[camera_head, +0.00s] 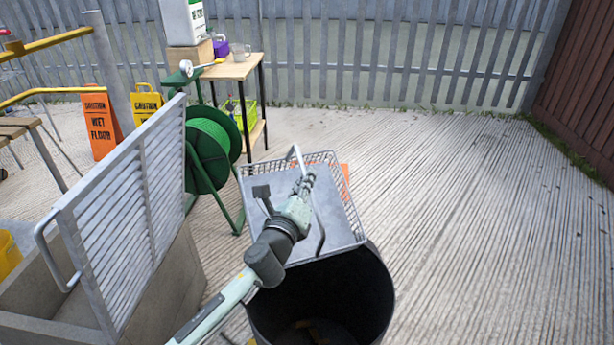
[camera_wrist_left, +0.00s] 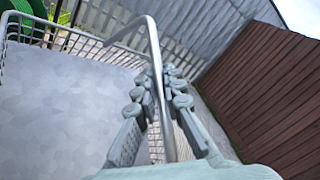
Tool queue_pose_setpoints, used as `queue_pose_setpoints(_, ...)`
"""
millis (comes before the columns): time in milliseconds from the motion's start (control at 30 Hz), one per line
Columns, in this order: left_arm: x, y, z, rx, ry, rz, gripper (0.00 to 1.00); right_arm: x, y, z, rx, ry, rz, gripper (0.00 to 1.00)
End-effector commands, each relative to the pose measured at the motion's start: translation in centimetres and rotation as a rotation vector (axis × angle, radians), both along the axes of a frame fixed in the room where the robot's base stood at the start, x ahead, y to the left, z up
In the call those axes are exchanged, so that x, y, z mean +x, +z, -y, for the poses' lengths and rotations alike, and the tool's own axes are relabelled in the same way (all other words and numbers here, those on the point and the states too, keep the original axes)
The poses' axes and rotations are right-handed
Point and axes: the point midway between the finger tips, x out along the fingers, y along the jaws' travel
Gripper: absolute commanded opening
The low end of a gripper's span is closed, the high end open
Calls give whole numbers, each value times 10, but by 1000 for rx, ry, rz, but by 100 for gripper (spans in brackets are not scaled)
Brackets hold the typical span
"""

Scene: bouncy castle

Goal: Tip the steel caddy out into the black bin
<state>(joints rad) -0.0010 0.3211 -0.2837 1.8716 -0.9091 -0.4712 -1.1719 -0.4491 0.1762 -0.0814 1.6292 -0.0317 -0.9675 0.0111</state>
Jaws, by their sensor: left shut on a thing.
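The steel caddy (camera_head: 342,222) is a wire-mesh basket with a plain grey floor and a bent rod handle. It is over the far side of the black bin (camera_head: 372,290); I cannot tell how far it is tilted. My left gripper (camera_head: 304,182) reaches across the caddy and is shut on its handle. In the left wrist view, the handle (camera_wrist_left: 152,50) passes between the fingers (camera_wrist_left: 160,95), with the caddy floor (camera_wrist_left: 60,110) to the left. No loose contents show on the visible floor; my arm hides part of it. Something brownish lies in the dark bin. My right gripper is out of view.
A grey slatted panel (camera_head: 130,215) stands close on the left. Behind it are a green hose reel (camera_head: 208,150) and a wooden table (camera_head: 235,70). An orange wet-floor sign (camera_head: 100,125) stands farther back. The ribbed concrete on the right is clear up to the fences.

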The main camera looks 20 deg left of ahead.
Motion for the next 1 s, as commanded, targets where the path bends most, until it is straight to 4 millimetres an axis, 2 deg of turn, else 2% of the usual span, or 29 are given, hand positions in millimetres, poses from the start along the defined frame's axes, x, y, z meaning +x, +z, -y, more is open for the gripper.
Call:
queue_pose_setpoints(133,3,3,-2,-11,0,-10,0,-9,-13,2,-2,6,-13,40)
queue_pose_setpoints(267,15,-3,-13,-65,-1,-73,0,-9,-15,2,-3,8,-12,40)
queue_pose_setpoints(900,57,-54,-50,-336,2,-387,0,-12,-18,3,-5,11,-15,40)
queue_pose_setpoints(1000,57,-41,-48,-341,-2,-385,0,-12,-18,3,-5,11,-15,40)
